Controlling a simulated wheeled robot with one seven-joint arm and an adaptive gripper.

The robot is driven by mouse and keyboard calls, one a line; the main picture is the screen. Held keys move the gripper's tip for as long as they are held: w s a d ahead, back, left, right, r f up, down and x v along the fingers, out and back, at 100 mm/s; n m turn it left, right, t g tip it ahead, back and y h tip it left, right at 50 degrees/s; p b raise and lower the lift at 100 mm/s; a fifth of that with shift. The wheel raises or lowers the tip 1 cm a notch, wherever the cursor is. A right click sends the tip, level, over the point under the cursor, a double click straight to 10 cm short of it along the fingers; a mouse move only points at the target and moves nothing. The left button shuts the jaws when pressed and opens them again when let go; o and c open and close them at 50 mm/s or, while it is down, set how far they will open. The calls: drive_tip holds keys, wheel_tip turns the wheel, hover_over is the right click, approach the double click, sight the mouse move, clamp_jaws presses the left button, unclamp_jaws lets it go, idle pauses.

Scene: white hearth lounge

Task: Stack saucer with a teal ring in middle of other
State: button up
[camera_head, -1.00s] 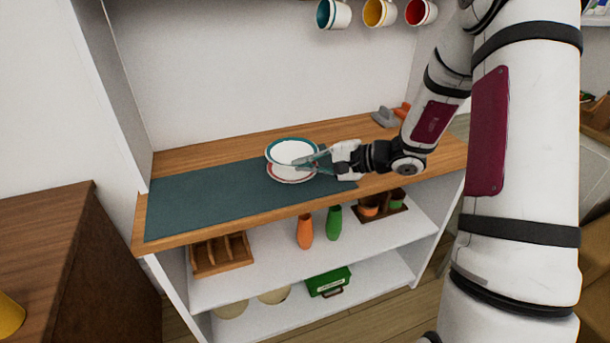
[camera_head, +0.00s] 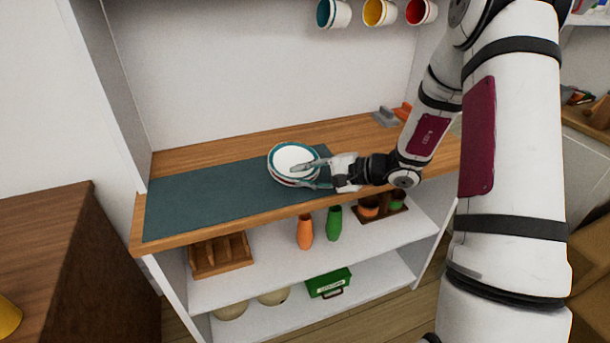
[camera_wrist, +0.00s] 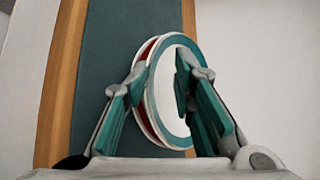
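The saucer with a teal ring (camera_head: 290,156) lies on top of the saucer with a red ring, on the dark teal mat (camera_head: 210,195). In the wrist view the teal-ringed saucer (camera_wrist: 166,90) covers most of the red-ringed saucer (camera_wrist: 148,48), whose red edge shows along the left side. The two look closely lined up; contact underneath is hidden. My gripper (camera_head: 297,175) is at the right side of the stack. Its fingers (camera_wrist: 160,68) are spread, one over the white face and the other outside the rim.
The mat's left part and the wooden counter (camera_head: 215,151) behind it are clear. Mugs (camera_head: 378,13) hang above. Grey and orange items (camera_head: 385,117) stand at the counter's right end. Bottles (camera_head: 305,231) and a wooden organiser (camera_head: 220,256) are on the shelf below.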

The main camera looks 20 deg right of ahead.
drive_tip(key=shift+s+d+r, duration=0.15)
drive_tip(key=shift+d, duration=0.1)
drive_tip(key=p+v, duration=0.1)
drive_tip(key=v, duration=1)
drive_tip(key=s+a+r+n+g+h, duration=0.1)
drive_tip(key=s+a+r+n+g, duration=0.35)
drive_tip(key=s+a, duration=0.35)
drive_tip(key=s+a+r+n+g+h, duration=0.1)
drive_tip(key=s+a+r+n+g, duration=0.3)
drive_tip(key=s+a+r, duration=0.25)
drive_tip(key=s+d+r+n+h, duration=0.1)
drive_tip(key=s+h, duration=0.3)
drive_tip(key=s, duration=0.4)
drive_tip(key=s+d+r+n+h, duration=0.1)
drive_tip(key=s+d+n+h, duration=0.1)
drive_tip(key=s, duration=0.7)
drive_tip(key=n+t+h, duration=0.1)
drive_tip(key=h, duration=0.1)
drive_tip(key=shift+h, duration=0.3)
drive_tip(key=shift+r, duration=0.15)
